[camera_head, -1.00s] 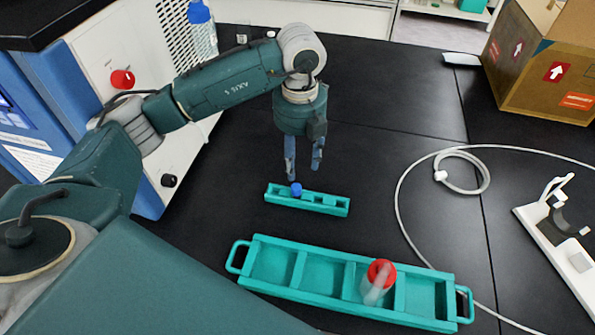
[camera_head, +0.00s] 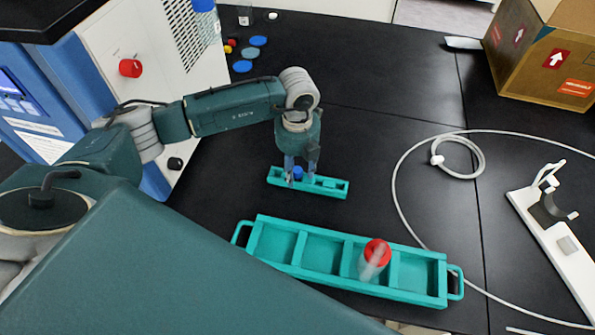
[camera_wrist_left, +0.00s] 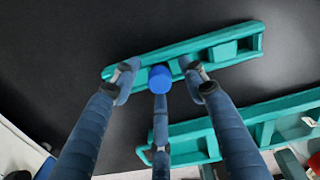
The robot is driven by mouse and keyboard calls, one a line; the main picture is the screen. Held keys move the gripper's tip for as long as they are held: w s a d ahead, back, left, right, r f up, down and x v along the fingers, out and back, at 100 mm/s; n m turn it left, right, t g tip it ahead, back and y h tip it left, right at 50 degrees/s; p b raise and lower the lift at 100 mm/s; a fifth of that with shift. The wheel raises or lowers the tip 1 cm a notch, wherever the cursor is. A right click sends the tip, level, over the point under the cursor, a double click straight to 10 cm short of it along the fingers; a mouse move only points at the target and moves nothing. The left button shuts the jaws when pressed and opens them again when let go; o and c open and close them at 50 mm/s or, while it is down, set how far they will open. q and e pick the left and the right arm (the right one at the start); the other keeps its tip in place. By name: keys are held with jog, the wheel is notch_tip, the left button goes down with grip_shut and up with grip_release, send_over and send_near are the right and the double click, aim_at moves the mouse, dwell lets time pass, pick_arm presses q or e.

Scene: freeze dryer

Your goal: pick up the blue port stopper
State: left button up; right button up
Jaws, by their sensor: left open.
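The blue port stopper (camera_head: 298,173) stands in a small teal holder (camera_head: 335,188) on the black bench. My left gripper (camera_head: 300,178) has come down over the holder, with its fingers around the stopper. In the left wrist view the blue stopper (camera_wrist_left: 160,78) sits between the spread fingertips of my left gripper (camera_wrist_left: 162,84), with gaps on its sides. The fingers are open; whether any of them touches the stopper is hard to tell. The small holder (camera_wrist_left: 195,48) runs beneath the fingertips. My right gripper is not in view.
A larger teal tray (camera_head: 405,292) with handles lies in front, holding a red-capped tube (camera_head: 375,256). A white cable (camera_head: 397,200) curls on the right beside a white stand (camera_head: 560,235). A cardboard box (camera_head: 540,65) stands at back right. Blue discs (camera_head: 243,67) lie near the dryer (camera_head: 145,80).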

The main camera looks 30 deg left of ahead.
aim_at(298, 170)
pick_arm(q)
jog(key=shift+c, duration=1)
jog(key=c, duration=0.8)
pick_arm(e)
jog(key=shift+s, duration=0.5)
pick_arm(q)
jog(key=shift+r, duration=0.15)
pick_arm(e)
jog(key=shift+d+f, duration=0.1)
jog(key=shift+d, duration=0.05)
pick_arm(q)
jog(key=shift+r, duration=0.6)
jog(key=shift+r+b, duration=1.75)
jog(key=shift+r, duration=7.55)
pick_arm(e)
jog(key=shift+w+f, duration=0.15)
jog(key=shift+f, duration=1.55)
